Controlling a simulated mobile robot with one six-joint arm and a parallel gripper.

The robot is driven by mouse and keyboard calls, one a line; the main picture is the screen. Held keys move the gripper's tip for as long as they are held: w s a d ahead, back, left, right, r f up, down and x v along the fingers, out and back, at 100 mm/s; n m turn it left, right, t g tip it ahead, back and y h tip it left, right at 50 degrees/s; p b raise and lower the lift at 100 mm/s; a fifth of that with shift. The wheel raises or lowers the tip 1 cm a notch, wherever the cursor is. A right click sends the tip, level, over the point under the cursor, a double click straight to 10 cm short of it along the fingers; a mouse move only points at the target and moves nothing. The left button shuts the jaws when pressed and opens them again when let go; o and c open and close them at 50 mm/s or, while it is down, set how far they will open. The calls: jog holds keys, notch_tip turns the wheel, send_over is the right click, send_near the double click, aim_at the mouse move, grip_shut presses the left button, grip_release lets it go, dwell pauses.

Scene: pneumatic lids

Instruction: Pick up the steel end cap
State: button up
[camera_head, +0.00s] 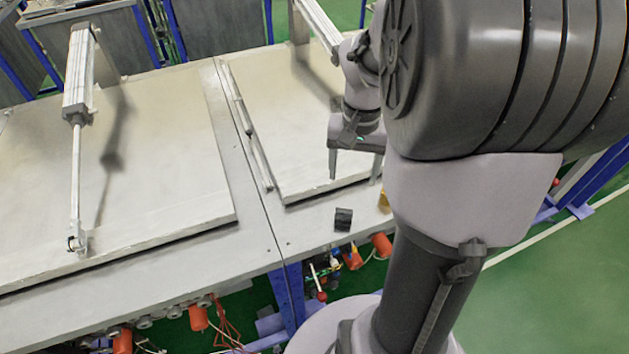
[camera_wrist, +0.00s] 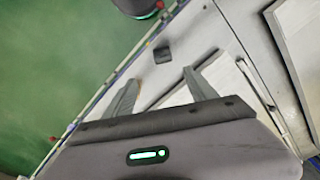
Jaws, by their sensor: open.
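A small dark grey block, which looks like the steel end cap (camera_head: 343,219), sits on the bare front strip of the workbench. It also shows in the wrist view (camera_wrist: 162,54), just beyond my fingertips and roughly between their lines. My gripper (camera_head: 355,172) is open and empty, pointing down above the bench, behind the cap in the head view. In the wrist view my gripper (camera_wrist: 160,77) has its fingers spread, with nothing between them. I see no contact with the cap.
A small yellow piece (camera_head: 383,201) stands right of the cap, partly hidden by my arm. A large pale lid panel (camera_head: 300,130) lies behind the cap, another (camera_head: 150,170) to the left, with a pneumatic cylinder (camera_head: 77,80) above it. The bench front edge is close.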

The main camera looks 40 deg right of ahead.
jog(key=b, duration=0.3)
send_near(344, 212)
jog(key=f, duration=0.5)
jog(key=shift+s+d, duration=0.15)
jog(key=shift+d, duration=0.05)
jog(key=f+b, duration=0.2)
jog(key=f, duration=0.1)
jog(key=f+b, duration=0.1)
jog(key=f, duration=0.1)
jog(key=shift+a+f, duration=0.2)
jog(key=shift+a, duration=0.05)
jog(key=shift+r, duration=0.1)
grip_shut()
